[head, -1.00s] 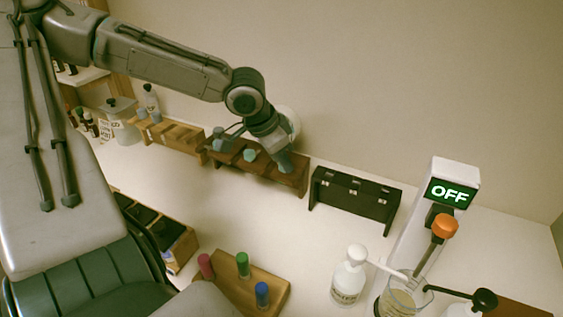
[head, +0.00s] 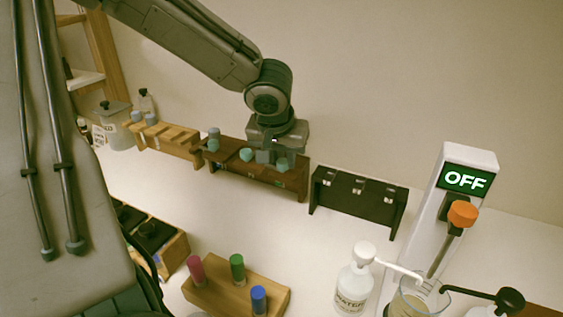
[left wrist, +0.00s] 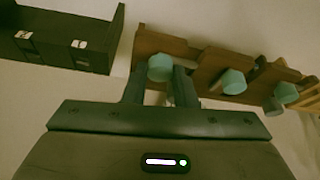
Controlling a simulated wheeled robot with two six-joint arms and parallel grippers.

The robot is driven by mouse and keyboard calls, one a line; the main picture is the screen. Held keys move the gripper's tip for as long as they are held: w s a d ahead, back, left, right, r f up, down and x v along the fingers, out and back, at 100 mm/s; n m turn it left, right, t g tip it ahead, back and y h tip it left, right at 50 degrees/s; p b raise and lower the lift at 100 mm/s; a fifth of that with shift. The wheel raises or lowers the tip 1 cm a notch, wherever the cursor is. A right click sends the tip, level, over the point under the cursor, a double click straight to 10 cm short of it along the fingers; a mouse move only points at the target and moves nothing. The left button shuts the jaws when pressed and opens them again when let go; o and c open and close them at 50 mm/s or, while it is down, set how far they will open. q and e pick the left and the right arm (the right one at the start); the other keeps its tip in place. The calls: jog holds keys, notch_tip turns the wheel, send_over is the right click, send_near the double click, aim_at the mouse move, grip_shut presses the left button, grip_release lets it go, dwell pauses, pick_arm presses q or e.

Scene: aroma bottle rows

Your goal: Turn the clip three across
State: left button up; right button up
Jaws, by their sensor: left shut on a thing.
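A dark brown wooden rack (head: 230,172) stands along the wall with three teal-topped pieces: one at its left end (head: 214,134), one in the middle (head: 246,155) and one at the right (head: 283,164). My left gripper (head: 272,160) points down over the rack's right part, shut on the right teal piece. In the left wrist view, this teal piece (left wrist: 160,67) shows between the fingers of my left gripper (left wrist: 159,88), nearest the black rack. The middle (left wrist: 233,81) and far (left wrist: 286,93) pieces are clear of the fingers. My right gripper is not in view.
A black rack (head: 330,200) with white clips stands just right. A lighter wooden rack (head: 175,141) stands left. In front are a block (head: 215,295) with coloured pegs, a white pump bottle (head: 352,285), a glass beaker (head: 415,300) and a device reading OFF (head: 465,180).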

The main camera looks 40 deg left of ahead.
pick_arm(q)
jog(key=shift+n, duration=0.6)
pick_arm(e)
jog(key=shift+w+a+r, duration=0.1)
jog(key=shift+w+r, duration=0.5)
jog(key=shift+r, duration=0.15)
pick_arm(q)
jog(key=o, duration=1)
